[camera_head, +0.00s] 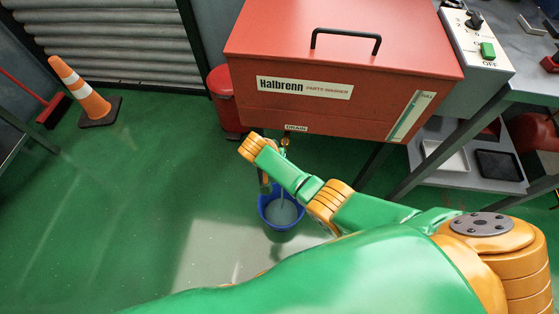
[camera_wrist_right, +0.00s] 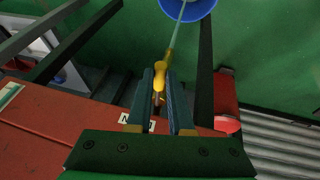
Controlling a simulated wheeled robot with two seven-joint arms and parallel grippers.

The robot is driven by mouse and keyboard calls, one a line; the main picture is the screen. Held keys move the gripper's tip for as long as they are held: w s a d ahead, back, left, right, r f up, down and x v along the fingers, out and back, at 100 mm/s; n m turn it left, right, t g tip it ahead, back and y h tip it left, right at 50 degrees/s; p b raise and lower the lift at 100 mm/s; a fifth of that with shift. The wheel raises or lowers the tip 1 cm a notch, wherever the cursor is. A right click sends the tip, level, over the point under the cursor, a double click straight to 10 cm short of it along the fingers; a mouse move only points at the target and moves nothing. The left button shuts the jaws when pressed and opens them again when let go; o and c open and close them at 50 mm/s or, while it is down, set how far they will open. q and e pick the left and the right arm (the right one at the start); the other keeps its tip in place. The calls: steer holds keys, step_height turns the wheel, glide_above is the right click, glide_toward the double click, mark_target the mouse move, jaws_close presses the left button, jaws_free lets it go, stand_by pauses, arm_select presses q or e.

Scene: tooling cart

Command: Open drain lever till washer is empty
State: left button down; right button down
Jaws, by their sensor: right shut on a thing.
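The red parts washer (camera_head: 340,45) stands at the back with a DRAIN label (camera_head: 296,128) on its lower front edge. The brass drain valve (camera_head: 285,142) is below the label. In the right wrist view the yellow drain spout (camera_wrist_right: 158,74) lets out a thin pale stream (camera_wrist_right: 175,38) into the blue bucket (camera_head: 264,208). Greyish liquid (camera_head: 282,213) stands in the bucket. My right gripper (camera_wrist_right: 161,80) is shut on the drain lever (camera_wrist_right: 158,101), mostly hidden between its fingers. My left gripper is not in view.
A gauge strip (camera_head: 410,117) marks the washer's right front; its level is unclear. A control box (camera_head: 478,45) sits to the right. A red bin (camera_head: 223,98) stands left of the washer, an orange cone (camera_head: 80,90) farther left.

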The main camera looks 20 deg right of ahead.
steer(key=shift+w, duration=0.1)
steer(key=c, duration=1.1)
jaws_free()
steer(key=p+v, duration=0.3)
steer(key=v, duration=0.4)
steer(key=shift+r, duration=0.1)
